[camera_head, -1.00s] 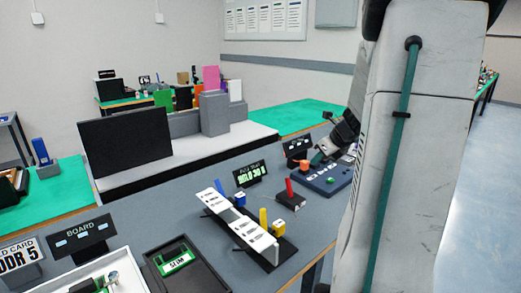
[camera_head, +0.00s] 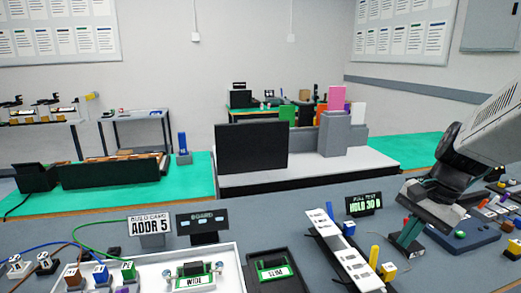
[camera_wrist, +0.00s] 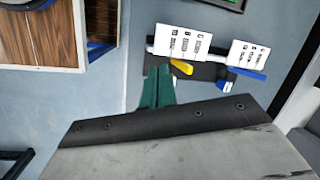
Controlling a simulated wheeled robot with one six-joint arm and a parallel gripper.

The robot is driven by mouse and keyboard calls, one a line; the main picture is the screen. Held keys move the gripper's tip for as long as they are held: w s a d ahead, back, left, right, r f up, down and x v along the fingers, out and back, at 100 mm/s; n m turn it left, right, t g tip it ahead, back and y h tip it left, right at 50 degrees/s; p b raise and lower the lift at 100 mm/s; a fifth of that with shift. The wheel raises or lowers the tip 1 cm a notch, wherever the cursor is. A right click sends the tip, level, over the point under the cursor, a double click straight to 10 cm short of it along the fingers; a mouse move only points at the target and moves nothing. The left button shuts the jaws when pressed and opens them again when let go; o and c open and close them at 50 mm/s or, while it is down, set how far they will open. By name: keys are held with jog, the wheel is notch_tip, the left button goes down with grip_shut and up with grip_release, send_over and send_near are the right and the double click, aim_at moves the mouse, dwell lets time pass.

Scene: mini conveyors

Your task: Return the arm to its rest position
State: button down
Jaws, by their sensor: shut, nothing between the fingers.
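My gripper (camera_head: 410,238) hangs from my arm at the right of the head view. Its teal fingers are together, with nothing seen between them. It is above the grey bench, right of the white labelled strip (camera_head: 340,248) and beside the dark blue panel (camera_head: 458,236). In the wrist view the teal fingers (camera_wrist: 156,88) also look closed and empty. White label cards (camera_wrist: 183,42), a yellow lever (camera_wrist: 182,67) and a blue lever (camera_wrist: 248,74) appear beyond them. The rest of my arm runs out of the head view at the right.
A black sign (camera_head: 362,204) stands behind the strip. A yellow block (camera_head: 388,271) sits near my gripper. A white tray (camera_head: 234,262) and a black tray (camera_head: 250,280) lie at the front. A black screen (camera_head: 252,147) stands behind the bench.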

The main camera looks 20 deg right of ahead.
jog(key=s+a+r+n+h, duration=0.1)
jog(key=s+a+r+n, duration=0.1)
jog(key=s+a+n, duration=0.2)
jog(key=s+a+r+n+h, duration=0.1)
jog(key=s+a+r+n, duration=0.1)
jog(key=s+a+n, duration=0.3)
jog(key=a+n, duration=0.4)
jog(key=a, duration=0.2)
jog(key=shift+a+n+h, duration=0.2)
jog(key=shift+n+h, duration=0.1)
jog(key=shift+h, duration=0.1)
jog(key=shift+d, duration=0.1)
dwell(1.0)
